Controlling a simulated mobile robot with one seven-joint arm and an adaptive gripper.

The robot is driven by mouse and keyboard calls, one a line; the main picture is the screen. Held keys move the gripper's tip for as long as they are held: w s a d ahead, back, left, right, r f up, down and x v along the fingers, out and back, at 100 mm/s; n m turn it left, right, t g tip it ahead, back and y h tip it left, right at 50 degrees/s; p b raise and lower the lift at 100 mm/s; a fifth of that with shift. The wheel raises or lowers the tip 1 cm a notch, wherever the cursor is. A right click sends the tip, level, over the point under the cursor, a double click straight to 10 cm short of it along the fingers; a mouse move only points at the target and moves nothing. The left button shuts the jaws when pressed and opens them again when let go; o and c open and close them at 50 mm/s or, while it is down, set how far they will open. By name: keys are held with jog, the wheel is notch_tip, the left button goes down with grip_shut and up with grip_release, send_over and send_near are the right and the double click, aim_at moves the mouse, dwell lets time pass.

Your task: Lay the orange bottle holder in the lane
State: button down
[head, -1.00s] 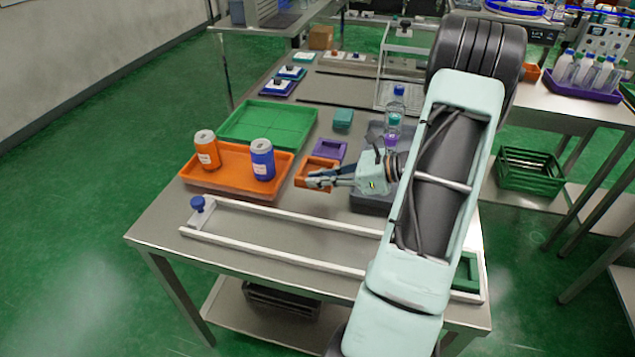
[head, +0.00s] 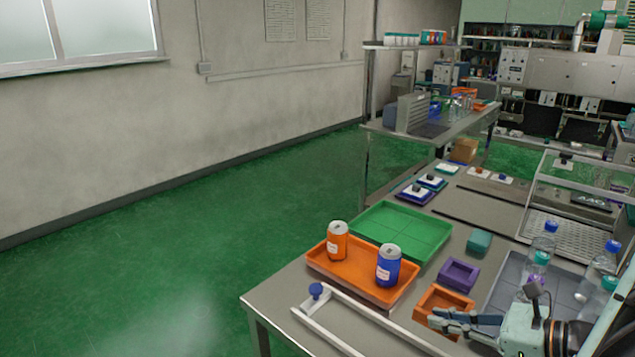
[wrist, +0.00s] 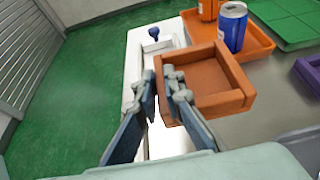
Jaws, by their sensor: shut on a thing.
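The orange bottle holder (head: 432,299) is a small open square box. It also shows in the wrist view (wrist: 207,82), right of centre. My gripper (head: 447,319) is shut on the holder's near left wall; its two fingers (wrist: 163,84) straddle that wall in the wrist view. How high the holder sits above the table is hard to tell. The lane is a long frame with pale rails (head: 388,325) and a blue knob (head: 316,291) at its far-left end. It lies along the table's near edge, left of the holder in the wrist view. The head view cuts off its near part.
An orange tray (head: 345,277) with an orange can (head: 337,241) and a blue can (head: 388,265) stands behind the lane. A green tray (head: 400,228) is behind it. A purple holder (head: 458,274) is close by the orange one. Bottles (head: 545,243) stand in a grey tray on the right.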

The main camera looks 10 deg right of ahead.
jog(key=w+a+r+n+g+y+p, duration=0.1)
jog(key=w+a, duration=0.5)
jog(key=a, duration=0.3)
jog(key=w+a+r+n+g+y, duration=0.1)
jog(key=w+a+g, duration=0.1)
jog(key=w+a, duration=0.45)
jog(key=shift+t, duration=0.3)
jog(key=r+p, duration=0.1)
jog(key=p, duration=0.2)
jog(key=a+r+p, duration=0.1)
jog(key=r+p, duration=0.1)
jog(key=p, duration=0.2)
jog(key=s+r+p, duration=0.1)
jog(key=p, duration=0.2)
jog(key=shift+s+a+r+p, duration=0.15)
jog(key=shift+a+p, duration=0.1)
jog(key=shift+p, duration=0.15)
